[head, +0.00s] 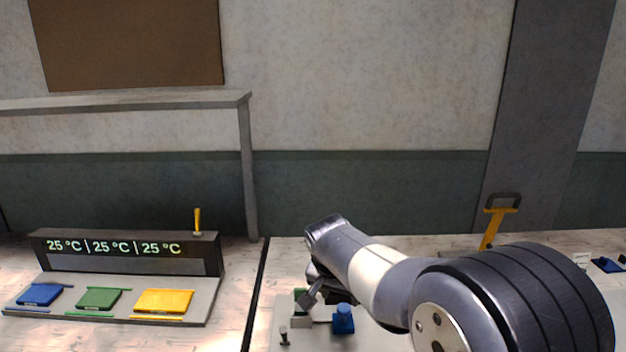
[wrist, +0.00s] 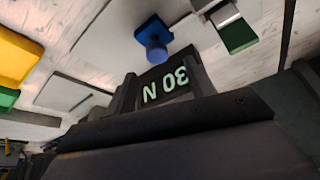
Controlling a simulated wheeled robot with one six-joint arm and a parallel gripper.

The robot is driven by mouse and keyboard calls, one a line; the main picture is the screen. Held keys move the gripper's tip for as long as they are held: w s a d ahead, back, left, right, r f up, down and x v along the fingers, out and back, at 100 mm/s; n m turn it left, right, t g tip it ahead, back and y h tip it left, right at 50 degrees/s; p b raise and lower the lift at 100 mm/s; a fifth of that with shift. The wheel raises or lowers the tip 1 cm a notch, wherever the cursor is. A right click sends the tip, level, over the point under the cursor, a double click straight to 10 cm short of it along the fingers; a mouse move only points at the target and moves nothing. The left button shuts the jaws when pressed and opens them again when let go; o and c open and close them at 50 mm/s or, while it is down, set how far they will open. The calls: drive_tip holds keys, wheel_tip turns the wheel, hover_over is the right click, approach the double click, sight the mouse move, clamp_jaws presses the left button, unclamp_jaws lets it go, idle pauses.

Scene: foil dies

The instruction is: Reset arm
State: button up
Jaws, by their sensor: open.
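I see nothing held. The blue knob (wrist: 154,38) lies beyond the fingertips, and a green block on a grey holder (wrist: 237,35) is to its right.
At left, a station (head: 125,250) reading 25 °C three times has blue (head: 40,293), green (head: 98,298) and yellow (head: 165,301) plates on its ledge. A yellow lever (head: 493,225) stands behind my arm. A small dark post (head: 284,336) is near the front.

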sight(346, 307)
drive_tip(key=x, duration=0.5)
drive_tip(key=shift+w+f, duration=0.1)
drive_tip(key=shift+f, duration=0.2)
drive_tip(key=shift+w+d+f, duration=0.1)
drive_tip(key=shift+d, duration=0.15)
drive_tip(key=shift+d+p, duration=0.25)
drive_tip(key=shift+p, duration=0.05)
